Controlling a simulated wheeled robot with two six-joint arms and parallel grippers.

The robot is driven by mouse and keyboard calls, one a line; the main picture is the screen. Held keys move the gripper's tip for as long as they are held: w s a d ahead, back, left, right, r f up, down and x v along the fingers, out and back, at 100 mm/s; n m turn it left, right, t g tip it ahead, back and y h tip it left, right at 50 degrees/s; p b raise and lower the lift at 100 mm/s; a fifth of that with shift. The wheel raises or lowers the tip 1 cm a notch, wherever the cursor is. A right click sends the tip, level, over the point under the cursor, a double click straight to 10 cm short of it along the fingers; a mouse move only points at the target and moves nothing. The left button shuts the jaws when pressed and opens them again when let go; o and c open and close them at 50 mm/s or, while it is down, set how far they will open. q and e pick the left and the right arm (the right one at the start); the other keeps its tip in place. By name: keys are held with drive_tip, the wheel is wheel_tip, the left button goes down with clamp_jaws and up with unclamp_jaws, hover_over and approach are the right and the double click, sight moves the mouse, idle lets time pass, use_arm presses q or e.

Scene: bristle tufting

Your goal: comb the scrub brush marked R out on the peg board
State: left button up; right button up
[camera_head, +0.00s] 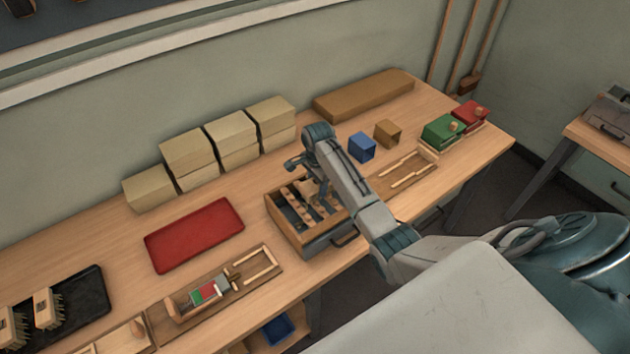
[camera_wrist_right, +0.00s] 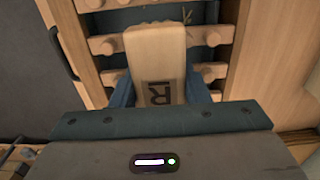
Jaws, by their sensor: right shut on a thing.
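The scrub brush (camera_wrist_right: 155,60) shows in the right wrist view as a pale wooden block with a dark R on its face. My right gripper (camera_wrist_right: 161,90) is shut on it, one blue finger on each side. A few bristles stick out at its far end among the pegs. The peg board (camera_wrist_right: 105,46) lies under the brush, with round wooden pegs on both sides of it. In the head view the peg board (camera_head: 283,224) is a wood-framed box with rows of pegs near the table's front edge. My left gripper is out of view.
Two more brushes (camera_head: 45,308) stand on a black tray (camera_head: 88,300) at the left. A red mat (camera_head: 193,236) and a wooden fixture (camera_head: 222,287) lie left of the peg board. Beige blocks (camera_head: 190,150) line the wall. Blue (camera_head: 361,147) and brown boxes (camera_head: 387,132) stand behind my arm.

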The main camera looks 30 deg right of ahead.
drive_tip(key=shift+b, duration=0.45)
drive_tip(key=shift+w+a+r+p, duration=0.1)
drive_tip(key=shift+w+p, duration=0.5)
drive_tip(key=shift+w, duration=0.5)
drive_tip(key=shift+s+f, duration=0.2)
drive_tip(key=shift+s, duration=0.15)
drive_tip(key=shift+s+r, duration=0.1)
drive_tip(key=shift+s, duration=0.6)
